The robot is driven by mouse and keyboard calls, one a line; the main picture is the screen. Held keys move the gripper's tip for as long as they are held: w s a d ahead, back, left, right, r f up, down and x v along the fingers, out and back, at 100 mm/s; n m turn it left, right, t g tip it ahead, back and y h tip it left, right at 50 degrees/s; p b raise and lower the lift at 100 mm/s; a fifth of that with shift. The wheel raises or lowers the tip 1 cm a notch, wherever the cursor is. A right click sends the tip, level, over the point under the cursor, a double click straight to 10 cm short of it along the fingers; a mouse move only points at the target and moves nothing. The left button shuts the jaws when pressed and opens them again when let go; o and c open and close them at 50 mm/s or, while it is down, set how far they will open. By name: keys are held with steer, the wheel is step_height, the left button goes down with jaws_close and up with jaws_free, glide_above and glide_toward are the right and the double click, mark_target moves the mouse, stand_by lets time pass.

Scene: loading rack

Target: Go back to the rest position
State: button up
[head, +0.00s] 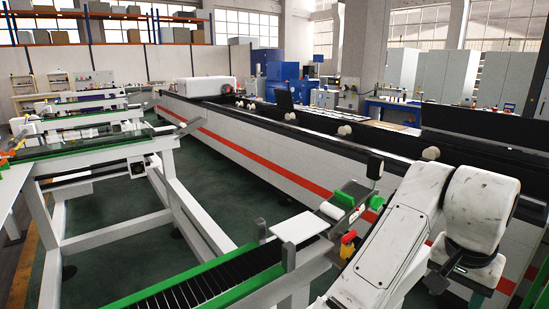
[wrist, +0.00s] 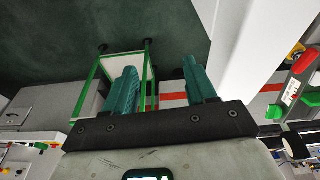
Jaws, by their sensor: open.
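In the wrist view my gripper (wrist: 160,66) shows two ridged teal fingers on a dark crossbar. The fingers stand well apart, with nothing held between them. Behind them are the dark green floor, a green-edged frame (wrist: 97,84) and a red stripe. In the head view my white arm (head: 388,250) fills the lower right. I cannot make out the gripper there.
A long white machine (head: 240,140) with a red stripe runs along my right side. A green-edged roller rack (head: 215,288) lies close in front. A white-legged frame (head: 165,205) stands left. A red button (head: 349,236) sits near my arm.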

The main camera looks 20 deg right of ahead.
steer(key=s+d+f+n+t+h, duration=0.1)
steer(key=s+f+n+h, duration=0.1)
steer(key=f+n, duration=0.35)
steer(key=s+d+f+n+t+h, duration=0.1)
steer(key=s+f+n, duration=0.2)
steer(key=f, duration=0.6)
steer(key=s+a+f+n+g+y, duration=0.1)
steer(key=s+a+f+n+y, duration=0.3)
steer(key=s+a+f, duration=1)
steer(key=shift+a+f+g+y, duration=0.35)
steer(key=shift+a+y, duration=0.25)
steer(key=shift+a, duration=0.4)
steer(key=shift+n, duration=0.25)
